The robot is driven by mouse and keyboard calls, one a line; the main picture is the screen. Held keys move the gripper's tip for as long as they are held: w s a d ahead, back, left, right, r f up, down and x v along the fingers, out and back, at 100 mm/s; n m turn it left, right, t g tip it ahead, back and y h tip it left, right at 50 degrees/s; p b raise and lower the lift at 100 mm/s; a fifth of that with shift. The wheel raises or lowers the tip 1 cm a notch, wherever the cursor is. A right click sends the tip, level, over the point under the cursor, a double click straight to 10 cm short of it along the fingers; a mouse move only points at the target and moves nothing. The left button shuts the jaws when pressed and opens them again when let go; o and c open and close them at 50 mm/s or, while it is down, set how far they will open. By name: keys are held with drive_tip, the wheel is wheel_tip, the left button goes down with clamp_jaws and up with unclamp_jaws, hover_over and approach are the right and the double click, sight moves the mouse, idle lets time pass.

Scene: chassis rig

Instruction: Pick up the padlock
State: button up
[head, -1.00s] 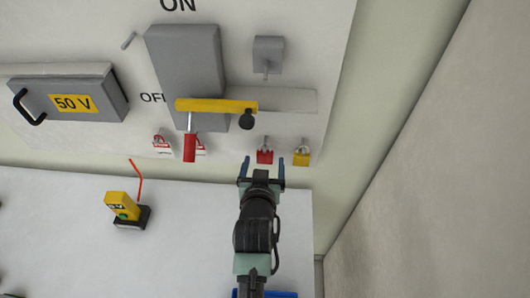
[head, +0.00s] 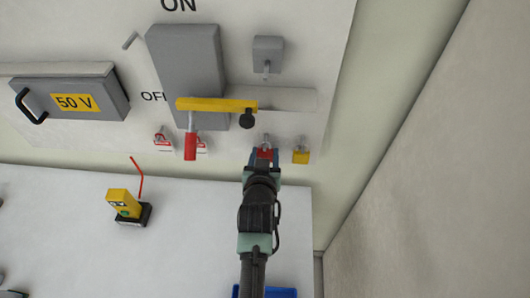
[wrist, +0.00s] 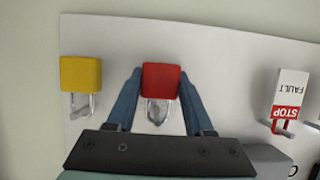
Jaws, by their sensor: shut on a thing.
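A red padlock (wrist: 161,80) hangs with its metal shackle on the panel, and it also shows in the head view (head: 265,154). My gripper (wrist: 160,82) is shut on the red padlock body, with one blue finger against each side. In the head view my gripper (head: 264,155) reaches up to the panel's lower edge and partly covers the padlock. A yellow padlock (head: 301,157) hangs just to the right of it in the head view. In the wrist view the yellow padlock (wrist: 81,73) is on the left, apart from my fingers.
A yellow device (head: 124,204) stands on the white table (head: 60,230). A wall rises at the right.

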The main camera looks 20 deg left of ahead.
clamp_jaws()
drive_tip(key=shift+r, duration=0.15)
drive_tip(key=shift+r+b, duration=0.4)
drive_tip(key=shift+r, duration=0.15)
drive_tip(key=s+d+p, duration=0.3)
drive_tip(key=s+p, duration=0.1)
drive_tip(key=s, duration=1.2)
drive_tip(key=shift+s+d+r+p, duration=0.2)
drive_tip(key=shift+s+r+p, duration=0.15)
drive_tip(key=shift+r, duration=0.1)
drive_tip(key=shift+w+f+p, duration=0.1)
drive_tip(key=shift+p, duration=0.3)
drive_tip(key=shift+f, duration=0.2)
